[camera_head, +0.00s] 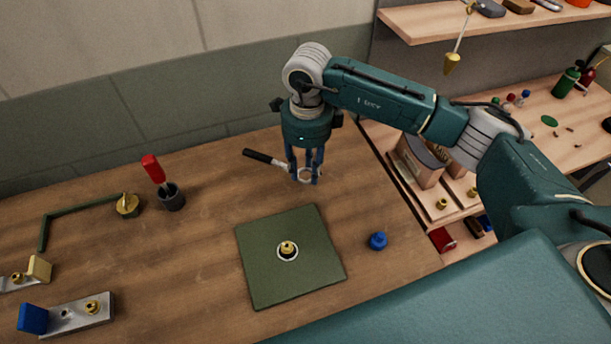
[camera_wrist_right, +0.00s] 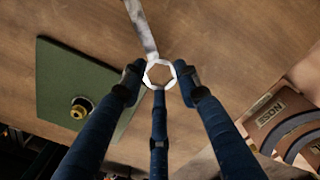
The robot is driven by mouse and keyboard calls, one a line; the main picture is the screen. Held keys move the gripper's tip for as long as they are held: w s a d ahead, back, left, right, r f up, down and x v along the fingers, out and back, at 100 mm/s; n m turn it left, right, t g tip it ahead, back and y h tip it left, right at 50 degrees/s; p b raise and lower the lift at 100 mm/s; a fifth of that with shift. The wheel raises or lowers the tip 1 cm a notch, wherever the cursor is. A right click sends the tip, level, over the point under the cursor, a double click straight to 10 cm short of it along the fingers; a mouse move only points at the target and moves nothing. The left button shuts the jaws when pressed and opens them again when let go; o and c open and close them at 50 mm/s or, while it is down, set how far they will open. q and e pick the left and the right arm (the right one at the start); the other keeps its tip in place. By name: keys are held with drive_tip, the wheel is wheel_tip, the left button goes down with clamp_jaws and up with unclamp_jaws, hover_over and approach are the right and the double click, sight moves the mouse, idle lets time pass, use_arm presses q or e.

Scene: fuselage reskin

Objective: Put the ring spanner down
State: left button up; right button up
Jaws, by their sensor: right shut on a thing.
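The ring spanner has a black handle (camera_head: 263,157) and a metal shaft that ends in a ring. In the head view it lies at the back of the wooden table, with the handle pointing to the left. My right gripper (camera_head: 304,180) points down and is shut on the ring end. In the right wrist view, the fingers of my right gripper (camera_wrist_right: 160,88) close around the spanner's ring (camera_wrist_right: 147,75), and the shaft runs up out of the picture. I cannot tell whether the spanner touches the table. My left gripper is not in view.
A green mat (camera_head: 260,282) with a brass fitting (camera_head: 288,247) lies in front. A blue knob (camera_head: 378,241) stands right of it. A dark cup (camera_head: 172,198) with a red-handled tool (camera_head: 152,168) stands left. Bare wood lies between cup and mat.

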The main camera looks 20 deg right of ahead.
sight(306, 189)
wheel_tip(306, 189, down, 4)
drive_tip(key=shift+f+p, duration=0.25)
drive_tip(key=shift+p, duration=0.3)
drive_tip(key=shift+f, duration=0.35)
drive_tip(key=o, duration=0.7)
drive_tip(key=shift+f+b, duration=0.1)
drive_tip(key=shift+b, duration=0.2)
drive_tip(key=o, duration=0.5)
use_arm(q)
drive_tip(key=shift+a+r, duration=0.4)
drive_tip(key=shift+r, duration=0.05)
